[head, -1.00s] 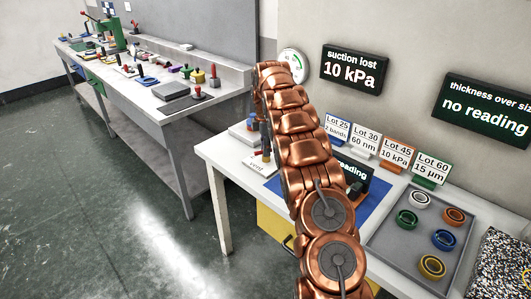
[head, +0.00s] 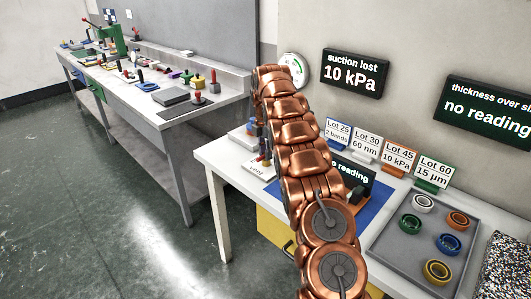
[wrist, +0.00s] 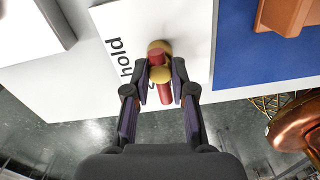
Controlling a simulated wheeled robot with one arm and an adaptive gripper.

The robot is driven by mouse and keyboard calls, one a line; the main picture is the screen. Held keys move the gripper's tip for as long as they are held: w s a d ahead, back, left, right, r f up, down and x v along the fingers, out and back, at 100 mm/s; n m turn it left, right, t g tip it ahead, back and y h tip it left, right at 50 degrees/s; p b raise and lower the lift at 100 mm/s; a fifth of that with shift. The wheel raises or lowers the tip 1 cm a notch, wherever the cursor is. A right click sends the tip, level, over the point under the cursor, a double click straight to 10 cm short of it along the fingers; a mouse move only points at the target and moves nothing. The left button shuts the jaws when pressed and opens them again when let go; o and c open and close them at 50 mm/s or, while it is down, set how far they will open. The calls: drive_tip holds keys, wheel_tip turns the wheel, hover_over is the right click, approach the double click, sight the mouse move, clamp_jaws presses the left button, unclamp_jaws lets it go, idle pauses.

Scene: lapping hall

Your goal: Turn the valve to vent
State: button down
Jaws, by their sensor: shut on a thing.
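The valve shows in the wrist view as a red handle (wrist: 165,94) with a rounded brass part (wrist: 160,47), on a white plate (wrist: 195,25). The plate carries the word "hold" to the left of the handle. My gripper (wrist: 161,76) is shut on the red handle, one finger on each side. In the head view a "vent" label (head: 257,169) shows at the left end of the near table; my arm hides most of the valve and gripper there. The wrist view does not show the "vent" word.
A round gauge (head: 292,68) hangs on the wall beside a "suction lost 10 kPa" display (head: 354,73). Lot cards (head: 366,143) and a "no reading" box stand right of my arm. A grey tray (head: 394,247) holds several coloured rings. A blue mat (wrist: 265,65) lies beside the valve plate.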

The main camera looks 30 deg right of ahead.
drive_tip(key=c, duration=1)
unclamp_jaws()
drive_tip(key=shift+o, duration=0.2)
